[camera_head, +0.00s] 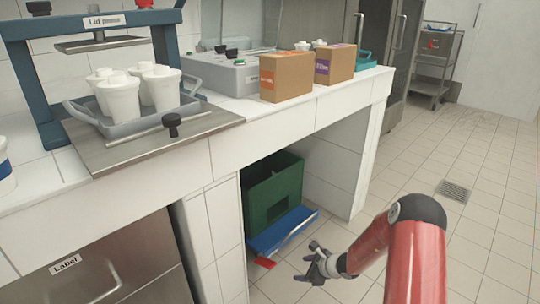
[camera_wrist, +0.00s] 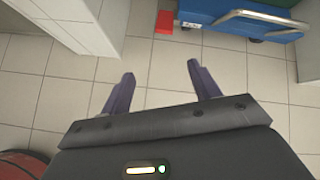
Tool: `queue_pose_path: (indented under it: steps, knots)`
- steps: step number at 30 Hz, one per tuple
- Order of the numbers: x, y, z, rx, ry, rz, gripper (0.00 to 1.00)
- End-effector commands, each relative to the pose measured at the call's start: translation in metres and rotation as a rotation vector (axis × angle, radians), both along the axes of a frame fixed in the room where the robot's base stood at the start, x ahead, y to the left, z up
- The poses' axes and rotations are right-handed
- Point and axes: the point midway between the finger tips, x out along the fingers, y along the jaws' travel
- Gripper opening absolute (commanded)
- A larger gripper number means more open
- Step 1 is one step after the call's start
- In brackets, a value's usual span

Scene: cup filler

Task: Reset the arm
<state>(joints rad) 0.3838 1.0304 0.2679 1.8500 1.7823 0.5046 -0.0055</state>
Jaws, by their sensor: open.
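My gripper (camera_head: 312,270) hangs low over the tiled floor at the lower middle of the head view, in front of the counter's open bay. My red arm bends down to it from the lower right. In the wrist view my gripper (camera_wrist: 158,82) has its two purple fingers spread apart with only floor tiles between them. It is empty and touches nothing that I can see.
A green crate (camera_head: 268,197) on a blue wheeled base (camera_head: 280,234) stands in the bay beyond my gripper. A red piece (camera_wrist: 165,22) lies beside it. White cups (camera_head: 122,97) stand in a tray (camera_head: 138,124) on the counter.

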Motion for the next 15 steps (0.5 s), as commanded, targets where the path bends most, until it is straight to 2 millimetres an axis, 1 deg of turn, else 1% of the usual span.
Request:
queue_pose_path:
  steps: [1, 5, 6, 8, 9, 11, 12, 14, 15]
  knots:
    - [0.001, 0.002, 0.017, -0.021, -0.031, 0.040, 0.62]
    - [-0.002, 0.011, 0.062, -0.082, -0.114, 0.171, 0.62]
    - [-0.004, 0.015, 0.080, -0.106, -0.145, 0.220, 0.62]
    - [-0.011, 0.020, 0.109, -0.153, -0.196, 0.307, 0.62]
    - [-0.017, 0.024, 0.130, -0.186, -0.232, 0.371, 0.62]
    - [-0.029, 0.031, 0.159, -0.241, -0.285, 0.470, 0.62]
    - [-0.038, 0.034, 0.178, -0.278, -0.317, 0.534, 0.62]
    - [-0.053, 0.039, 0.205, -0.335, -0.363, 0.629, 0.62]
    - [-0.065, 0.042, 0.222, -0.374, -0.392, 0.691, 0.62]
